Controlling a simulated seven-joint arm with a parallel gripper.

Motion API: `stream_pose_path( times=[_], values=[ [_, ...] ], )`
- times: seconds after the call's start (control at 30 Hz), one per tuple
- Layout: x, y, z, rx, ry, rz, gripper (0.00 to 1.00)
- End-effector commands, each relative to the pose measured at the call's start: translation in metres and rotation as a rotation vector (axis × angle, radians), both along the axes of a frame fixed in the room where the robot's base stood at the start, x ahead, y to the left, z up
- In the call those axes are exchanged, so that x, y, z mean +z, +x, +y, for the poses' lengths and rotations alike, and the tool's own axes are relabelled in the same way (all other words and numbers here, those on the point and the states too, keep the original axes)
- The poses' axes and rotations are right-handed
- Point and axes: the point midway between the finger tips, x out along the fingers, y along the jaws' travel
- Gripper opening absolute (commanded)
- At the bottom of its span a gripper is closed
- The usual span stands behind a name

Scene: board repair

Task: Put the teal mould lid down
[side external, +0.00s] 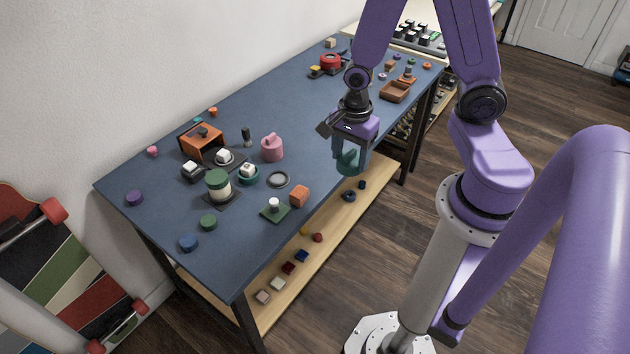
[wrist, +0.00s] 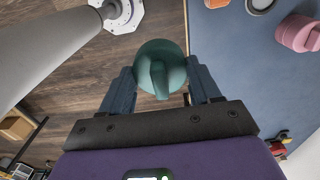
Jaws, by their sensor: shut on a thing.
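The teal mould lid (wrist: 160,70) is a round disc with a raised bar-like handle. My gripper (wrist: 163,85) is shut on it by the handle, with one finger on each side in the wrist view. In the side view the lid (side external: 349,160) hangs below my gripper (side external: 350,150), near the table's right long edge. The wrist view shows floor beneath the lid, so it is held in the air, apart from the table.
The blue table (side external: 262,110) carries a pink lidded pot (side external: 272,148), a grey ring (side external: 279,179), an orange block (side external: 299,196), a green-lidded jar (side external: 218,186) and an orange housing (side external: 201,139). The table's middle has free room. A wooden shelf (side external: 290,283) lies below.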

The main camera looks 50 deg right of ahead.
Motion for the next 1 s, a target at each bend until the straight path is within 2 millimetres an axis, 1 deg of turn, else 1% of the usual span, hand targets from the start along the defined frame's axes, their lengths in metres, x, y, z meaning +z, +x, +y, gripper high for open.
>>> stream_pose_path(
  times=[0.03,0.1,0.23,0.33,0.47,1.0],
  values=[
    [-0.001,-0.007,-0.002,-0.001,0.0,0.001,0.32],
    [-0.001,-0.014,-0.004,-0.004,-0.001,0.001,0.32],
    [-0.002,-0.021,-0.006,-0.005,0.0,0.0,0.32],
    [-0.003,-0.022,-0.007,-0.006,0.0,0.0,0.32],
    [-0.006,-0.016,-0.008,-0.008,0.0,0.001,0.32],
    [-0.022,0.021,-0.012,-0.007,0.0,0.001,0.32]
  ],
)
